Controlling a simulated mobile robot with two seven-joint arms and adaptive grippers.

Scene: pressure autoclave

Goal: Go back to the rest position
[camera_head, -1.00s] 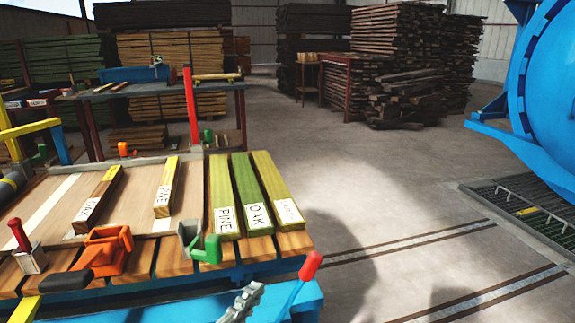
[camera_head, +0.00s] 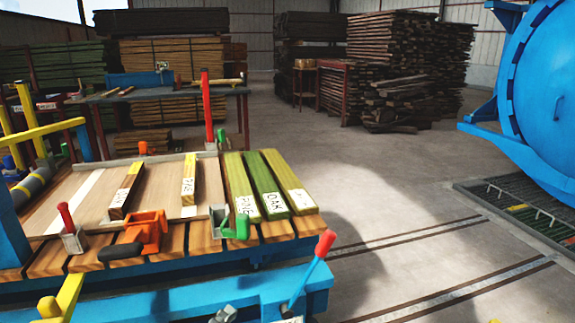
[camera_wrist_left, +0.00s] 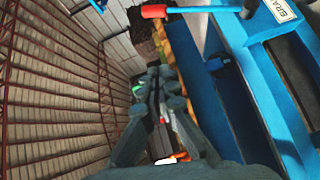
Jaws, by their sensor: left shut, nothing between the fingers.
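My left gripper (camera_head: 223,314) shows only as a small grey tip at the bottom edge of the head view, in front of the blue bench frame (camera_head: 180,298). In the left wrist view my left gripper (camera_wrist_left: 158,92) has its dark grey fingers together with nothing between them. It is beside a blue frame (camera_wrist_left: 235,95) and touches no object that I can make out. A red-handled lever (camera_head: 314,262) stands on the blue frame to the right of the gripper; a red handle (camera_wrist_left: 155,11) shows at the top of the wrist view. My right gripper is not in view.
Labelled pine and oak boards (camera_head: 268,185) lie on the bench, with orange (camera_head: 150,228) and green (camera_head: 233,223) clamps at its front. A blue autoclave (camera_head: 545,85) stands at right. Timber stacks (camera_head: 400,60) stand behind. The floor (camera_head: 370,190) between is open.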

